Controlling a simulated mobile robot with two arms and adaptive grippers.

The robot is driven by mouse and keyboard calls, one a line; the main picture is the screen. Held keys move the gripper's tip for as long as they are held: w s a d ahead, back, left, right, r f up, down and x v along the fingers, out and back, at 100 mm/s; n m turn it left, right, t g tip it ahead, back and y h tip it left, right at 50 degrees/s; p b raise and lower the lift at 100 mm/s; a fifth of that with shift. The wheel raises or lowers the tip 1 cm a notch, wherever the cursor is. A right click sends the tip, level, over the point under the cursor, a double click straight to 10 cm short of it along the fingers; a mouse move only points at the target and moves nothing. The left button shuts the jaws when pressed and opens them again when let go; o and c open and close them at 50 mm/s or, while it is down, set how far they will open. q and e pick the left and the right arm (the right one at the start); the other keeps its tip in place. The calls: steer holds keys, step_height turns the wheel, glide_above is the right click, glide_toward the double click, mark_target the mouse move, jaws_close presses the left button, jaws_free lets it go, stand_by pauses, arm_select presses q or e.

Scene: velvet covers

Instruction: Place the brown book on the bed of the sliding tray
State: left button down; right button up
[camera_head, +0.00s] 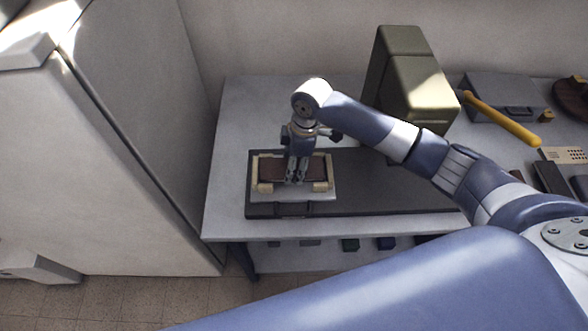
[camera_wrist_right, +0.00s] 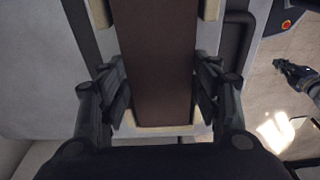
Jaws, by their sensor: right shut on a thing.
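The brown book (camera_head: 273,173) lies across the pale bed of the sliding tray (camera_head: 297,195), between tan corner blocks, at the left end of a dark base. In the right wrist view the book (camera_wrist_right: 155,60) runs up the middle of the picture. My right gripper (camera_head: 295,180) reaches down over the middle of the book. It is shut on the book, with a finger on each long side (camera_wrist_right: 160,95). Whether the book's underside touches the bed is hidden. A dark gripper, seemingly my left one (camera_wrist_right: 297,75), shows small over the floor in the right wrist view; its jaws are unclear.
The dark base (camera_head: 395,190) extends right along the grey table (camera_head: 232,130). An olive box-like machine (camera_head: 410,85) stands behind it. A pale cabinet (camera_head: 120,150) borders the table's left.

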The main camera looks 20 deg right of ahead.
steer(key=shift+f, duration=0.15)
steer(key=shift+f, duration=0.1)
steer(key=o, duration=1.3)
steer(key=shift+c, duration=0.2)
steer(key=shift+r, duration=0.2)
step_height(320, 180, up, 12)
steer(key=d+p, duration=0.1)
steer(key=p, duration=1)
steer(key=shift+s+d+f, duration=0.15)
steer(key=shift+s+d, duration=0.1)
steer(key=shift+d, duration=0.1)
